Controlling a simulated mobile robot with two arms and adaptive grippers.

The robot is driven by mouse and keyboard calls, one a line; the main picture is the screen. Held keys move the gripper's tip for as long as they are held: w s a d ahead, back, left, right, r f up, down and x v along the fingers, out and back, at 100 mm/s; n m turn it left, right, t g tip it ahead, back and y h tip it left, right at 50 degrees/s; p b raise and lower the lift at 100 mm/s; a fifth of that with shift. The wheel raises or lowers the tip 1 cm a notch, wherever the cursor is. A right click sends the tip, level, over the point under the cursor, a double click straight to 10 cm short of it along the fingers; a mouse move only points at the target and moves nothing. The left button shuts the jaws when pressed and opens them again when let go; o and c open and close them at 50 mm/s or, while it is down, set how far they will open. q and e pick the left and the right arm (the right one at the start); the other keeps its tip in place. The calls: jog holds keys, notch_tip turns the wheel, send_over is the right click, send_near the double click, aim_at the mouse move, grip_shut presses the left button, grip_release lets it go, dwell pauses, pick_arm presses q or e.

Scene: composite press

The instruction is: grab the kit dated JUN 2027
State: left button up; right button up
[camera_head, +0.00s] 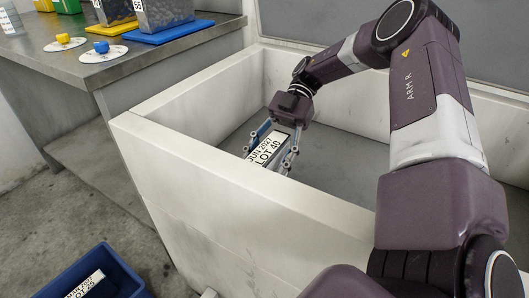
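The kit (268,150) carries a white label reading JUN 2027, LOT 40. It is inside the white chest (200,176), near its front left wall. My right gripper (272,157) reaches down into the chest, with one finger on each side of this kit. The picture is too small to tell whether the fingers press on it or stand just apart. The kit's lower part is hidden by the chest's front wall. My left gripper is not in view.
A blue bin (118,275) on the floor at lower left holds a kit (84,284) labelled LOT 25; its date looks like MAR 2027. A grey bench (60,62) at upper left bears coloured trays and containers. The chest floor right of my gripper looks clear.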

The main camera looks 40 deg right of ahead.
grip_shut()
dwell(0.4)
jog(key=shift+r, duration=0.1)
